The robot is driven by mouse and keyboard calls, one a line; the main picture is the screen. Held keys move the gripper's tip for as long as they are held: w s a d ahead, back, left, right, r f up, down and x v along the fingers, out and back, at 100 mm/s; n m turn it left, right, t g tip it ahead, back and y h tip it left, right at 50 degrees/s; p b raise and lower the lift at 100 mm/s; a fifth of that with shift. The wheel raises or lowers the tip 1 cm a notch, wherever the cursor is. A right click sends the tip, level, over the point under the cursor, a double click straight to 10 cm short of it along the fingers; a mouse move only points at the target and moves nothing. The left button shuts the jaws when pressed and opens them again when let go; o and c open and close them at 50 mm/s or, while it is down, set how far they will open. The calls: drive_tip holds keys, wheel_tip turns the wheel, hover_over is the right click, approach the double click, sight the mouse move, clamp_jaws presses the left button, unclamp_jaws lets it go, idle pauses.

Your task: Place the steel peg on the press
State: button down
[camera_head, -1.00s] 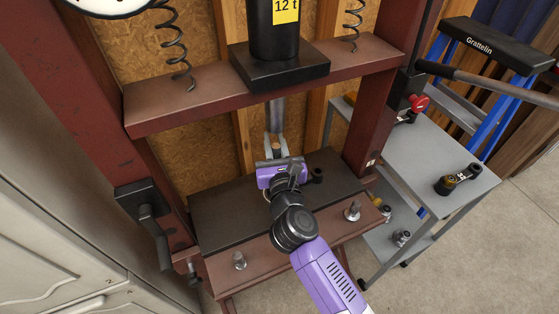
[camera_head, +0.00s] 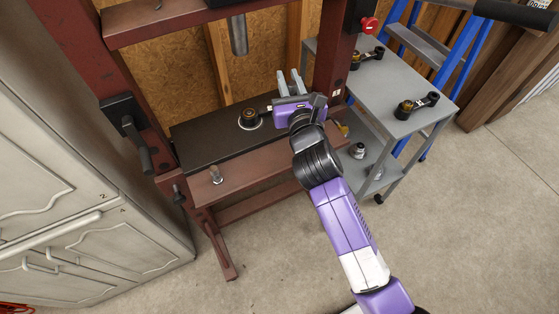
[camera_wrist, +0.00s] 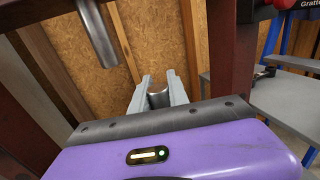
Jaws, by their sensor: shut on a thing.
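My gripper (camera_head: 292,82) is to the right of the ram, above the right part of the press bed. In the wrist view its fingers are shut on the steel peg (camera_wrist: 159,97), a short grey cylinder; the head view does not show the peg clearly. The red-brown press has a dark bed plate (camera_head: 205,145) and a steel ram (camera_head: 238,35), which also shows at upper left in the wrist view (camera_wrist: 98,32). A dark round part (camera_head: 250,118) with a pale ring around its base sits on the bed beneath the ram; my gripper hides what lies to its right.
A grey cart (camera_head: 385,95) at right carries black arm-like parts (camera_head: 416,105), with a small part (camera_head: 358,151) on its lower shelf. Grey cabinets (camera_head: 70,200) stand at left. The bed's left part is clear.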

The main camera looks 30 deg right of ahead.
wheel_tip(320, 180, down, 20)
drive_tip(key=b, duration=1.1)
drive_tip(key=shift+a+r, duration=0.1)
drive_tip(key=c, duration=1.7)
unclamp_jaws()
drive_tip(key=shift+f, duration=0.2)
drive_tip(key=o, duration=0.4)
drive_tip(key=shift+o, duration=0.2)
drive_tip(key=shift+r, duration=0.1)
drive_tip(key=shift+r, duration=0.2)
drive_tip(key=b+v, duration=0.1)
drive_tip(key=v, duration=1.1)
drive_tip(key=shift+f, duration=0.1)
